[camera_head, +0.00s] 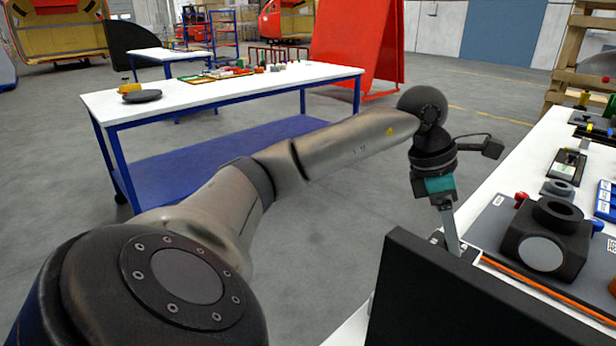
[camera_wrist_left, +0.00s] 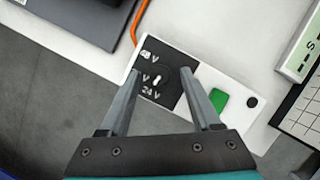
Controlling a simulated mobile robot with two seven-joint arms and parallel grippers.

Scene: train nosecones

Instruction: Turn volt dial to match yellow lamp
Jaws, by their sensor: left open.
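The volt dial (camera_wrist_left: 157,81) is in the left wrist view, a dark knob with a white mark on a black panel. The panel (camera_wrist_left: 176,98) has white labels; "48 V" and "24 V" can be read, and one between them is partly hidden. A green rectangle (camera_wrist_left: 219,100) and a black round spot (camera_wrist_left: 251,101) sit beside it on the white plate. My left gripper (camera_wrist_left: 162,73) is open, its fingers on either side of the dial. In the head view the left gripper (camera_head: 452,240) points down at the table edge. I see no lit yellow lamp. The right gripper is not in view.
A black upright panel (camera_head: 440,300) stands close in front of the left gripper. An orange cable (camera_head: 540,286) and a dark block with a round face (camera_head: 543,248) lie to its right. A white table (camera_head: 230,86) stands farther back, with open floor between.

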